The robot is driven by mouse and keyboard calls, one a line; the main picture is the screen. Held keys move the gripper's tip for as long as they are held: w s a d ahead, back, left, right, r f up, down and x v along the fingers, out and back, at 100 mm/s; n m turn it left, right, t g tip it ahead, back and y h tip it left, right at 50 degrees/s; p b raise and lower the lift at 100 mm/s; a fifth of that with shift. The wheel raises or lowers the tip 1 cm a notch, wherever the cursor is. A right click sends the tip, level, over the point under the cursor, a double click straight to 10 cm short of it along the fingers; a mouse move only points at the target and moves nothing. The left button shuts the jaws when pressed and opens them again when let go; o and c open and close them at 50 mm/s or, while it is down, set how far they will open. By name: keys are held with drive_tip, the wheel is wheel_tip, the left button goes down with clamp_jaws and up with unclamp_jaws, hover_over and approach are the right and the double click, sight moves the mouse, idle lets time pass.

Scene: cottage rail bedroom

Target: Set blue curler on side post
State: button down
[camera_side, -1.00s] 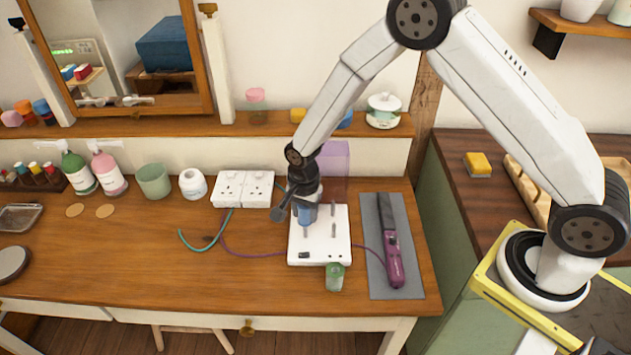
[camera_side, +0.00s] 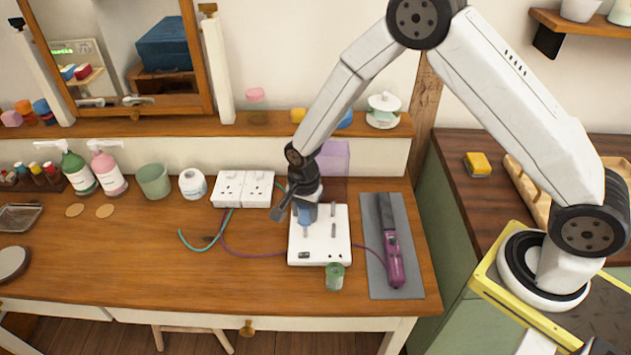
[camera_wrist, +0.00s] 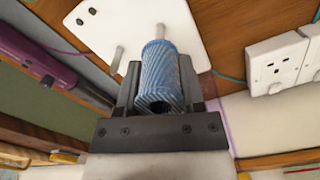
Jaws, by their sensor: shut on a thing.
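The blue curler (camera_side: 306,214), a ridged hollow cylinder, is upright between the fingers of my gripper (camera_side: 294,210). In the wrist view the curler (camera_wrist: 162,78) sits between both dark fingers (camera_wrist: 160,92), its near open end showing a dark hole. The white base (camera_side: 319,246) has upright metal posts. The left side post (camera_side: 305,232) shows directly under the curler, in line with it; I cannot tell whether its top is inside the curler. Two other posts (camera_side: 333,229) stand bare to the right.
A green curler (camera_side: 335,277) stands at the base's front edge. A purple styling iron (camera_side: 391,255) lies on a grey mat (camera_side: 407,282) to the right. White sockets (camera_side: 243,189) are behind left.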

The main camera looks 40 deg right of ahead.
sight(306, 236)
drive_tip(key=shift+f, duration=2.75)
idle(2.2)
drive_tip(key=shift+c, duration=0.6)
unclamp_jaws()
drive_tip(key=shift+r, duration=0.1)
drive_tip(key=shift+r, duration=3.8)
drive_tip(key=shift+r, duration=0.1)
